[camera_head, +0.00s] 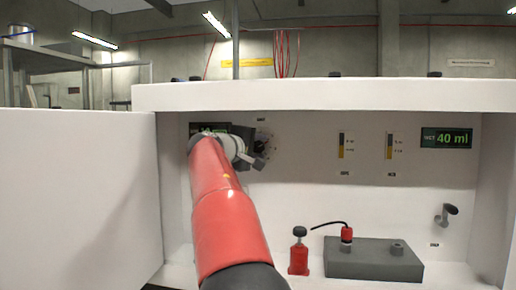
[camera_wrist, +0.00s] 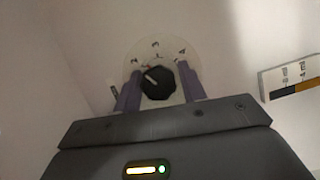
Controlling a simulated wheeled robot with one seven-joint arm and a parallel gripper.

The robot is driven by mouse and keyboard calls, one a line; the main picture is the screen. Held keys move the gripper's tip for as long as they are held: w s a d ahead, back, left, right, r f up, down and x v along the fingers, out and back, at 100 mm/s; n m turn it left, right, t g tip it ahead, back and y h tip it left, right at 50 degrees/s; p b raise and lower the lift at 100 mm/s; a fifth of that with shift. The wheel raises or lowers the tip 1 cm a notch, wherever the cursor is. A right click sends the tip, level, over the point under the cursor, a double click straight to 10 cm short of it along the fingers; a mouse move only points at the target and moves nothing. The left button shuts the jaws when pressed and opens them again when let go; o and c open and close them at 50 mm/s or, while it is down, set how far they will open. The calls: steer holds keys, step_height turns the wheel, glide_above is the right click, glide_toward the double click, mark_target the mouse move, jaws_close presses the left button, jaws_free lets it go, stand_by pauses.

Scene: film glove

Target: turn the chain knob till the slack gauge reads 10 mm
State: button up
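The black chain knob (camera_wrist: 158,82), with a white pointer mark toward its upper left, sits on a pale round dial (camera_wrist: 155,54) with numbers in the wrist view. My gripper (camera_wrist: 159,80) has one purple finger on each side of the knob. The fingers look very close to its sides, but I cannot tell whether they press on it. In the head view the dial (camera_head: 265,146) shows partly beside my gripper (camera_head: 256,160) on the back panel. A dark display (camera_head: 200,128) on the upper left is mostly hidden by my arm; its reading cannot be made out.
A green display (camera_head: 446,138) reads 40 ml. Two small level gauges (camera_head: 347,145) (camera_head: 389,146) are on the panel. A red bottle (camera_head: 299,256) and a grey block (camera_head: 373,262) stand below; a lever (camera_head: 446,213) is at right.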

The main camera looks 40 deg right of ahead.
steer(key=shift+o, duration=1.2)
steer(key=b+v, duration=0.1)
steer(key=v, duration=0.6)
steer(key=shift+a, duration=0.4)
steer(key=shift+s+r, duration=0.1)
steer(key=s+a+f+m+y+p, duration=0.1)
steer(key=s+a+f+y+p, duration=0.1)
steer(key=s+a+f+y, duration=0.6)
steer(key=s+a+f+m+y+p, duration=0.1)
steer(key=s+a+f+y+p, duration=0.2)
steer(key=s+a+f+y, duration=0.5)
steer(key=s+a+f, duration=0.5)
steer(key=f, duration=0.3)
steer(key=s+a+f, duration=0.5)
steer(key=a+f, duration=0.1)
steer(key=f, duration=0.3)
steer(key=shift+y, duration=0.3)
steer(key=shift+d, duration=0.1)
steer(key=shift+c, duration=0.2)
